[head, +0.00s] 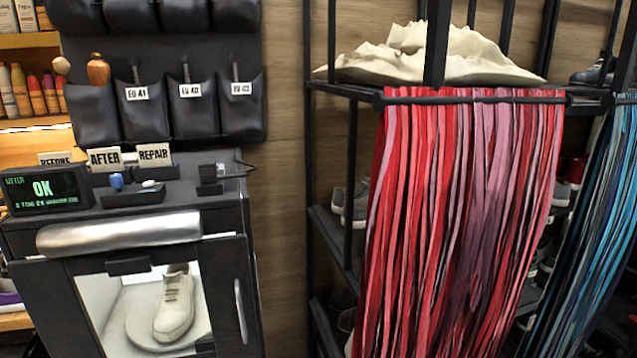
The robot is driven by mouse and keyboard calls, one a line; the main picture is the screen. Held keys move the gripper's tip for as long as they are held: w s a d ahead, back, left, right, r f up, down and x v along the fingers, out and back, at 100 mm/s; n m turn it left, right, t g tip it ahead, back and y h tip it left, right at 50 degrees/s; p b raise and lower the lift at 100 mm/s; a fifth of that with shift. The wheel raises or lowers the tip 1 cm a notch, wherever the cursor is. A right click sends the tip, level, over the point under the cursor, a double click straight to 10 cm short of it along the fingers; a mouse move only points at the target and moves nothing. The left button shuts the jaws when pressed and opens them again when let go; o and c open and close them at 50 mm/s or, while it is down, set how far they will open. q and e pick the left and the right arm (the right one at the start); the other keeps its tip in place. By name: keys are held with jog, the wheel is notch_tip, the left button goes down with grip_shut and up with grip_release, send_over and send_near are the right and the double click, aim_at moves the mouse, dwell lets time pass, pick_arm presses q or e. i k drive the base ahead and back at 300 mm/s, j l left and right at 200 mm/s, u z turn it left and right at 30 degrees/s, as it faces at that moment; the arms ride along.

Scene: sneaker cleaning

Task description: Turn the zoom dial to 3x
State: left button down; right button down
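I cannot make out a zoom dial or any 3x marking in the head view. A black cabinet (222,228) stands at the left, with a small boxy black device (211,180) and a cable on the right of its top. A small dark tray (133,196) on the cabinet top holds a blue piece (117,181) and a pale piece. Neither of my grippers is in view.
A meter screen (45,190) reads OK. AFTER (105,159) and REPAIR (154,155) cards stand behind the tray. A white sneaker (174,305) shows in the cabinet's lower opening. Red laces (455,220) hang on a rack at right.

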aim_at(117, 181)
jog(key=u, duration=1.35)
